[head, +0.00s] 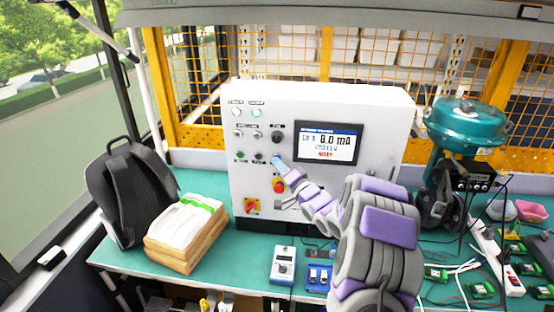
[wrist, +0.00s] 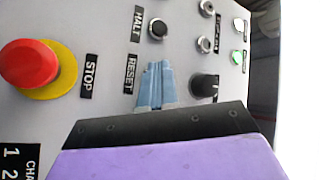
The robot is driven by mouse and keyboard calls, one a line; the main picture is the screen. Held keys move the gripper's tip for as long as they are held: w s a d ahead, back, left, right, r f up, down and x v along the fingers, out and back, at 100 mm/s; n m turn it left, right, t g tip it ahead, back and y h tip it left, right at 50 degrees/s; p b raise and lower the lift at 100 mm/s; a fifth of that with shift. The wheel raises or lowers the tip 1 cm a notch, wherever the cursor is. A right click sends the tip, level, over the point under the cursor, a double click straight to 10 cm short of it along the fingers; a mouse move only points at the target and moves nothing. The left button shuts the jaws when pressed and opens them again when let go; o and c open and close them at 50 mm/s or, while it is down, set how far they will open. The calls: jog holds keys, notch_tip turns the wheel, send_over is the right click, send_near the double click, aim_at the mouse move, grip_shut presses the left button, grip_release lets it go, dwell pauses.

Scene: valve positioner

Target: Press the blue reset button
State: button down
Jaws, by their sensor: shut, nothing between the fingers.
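The white control box (head: 375,180) stands on the bench in the head view. My gripper (head: 278,161) is shut and empty, and its tip is at the front panel, left of the screen. In the wrist view my gripper (wrist: 156,66) shows two light blue fingers side by side, with their tips right beside the RESET label (wrist: 130,73). The blue reset button cannot be made out; the fingers seem to cover its place. I cannot tell whether the tips touch it.
A red stop button (wrist: 30,65) on a yellow ring is close by; it also shows in the head view (head: 279,186). A black HALT button (wrist: 158,28) and a black knob (wrist: 204,85) flank the fingers. The screen (head: 328,142) is right of the gripper.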

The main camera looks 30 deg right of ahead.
jog(key=shift+s+a, duration=0.45)
jog(key=shift+s, duration=0.1)
jog(key=s+a, duration=0.1)
jog(key=s, duration=0.1)
jog(key=s+a, duration=0.1)
jog(key=s, duration=0.1)
jog(key=shift+a, duration=0.4)
dwell(0.6)
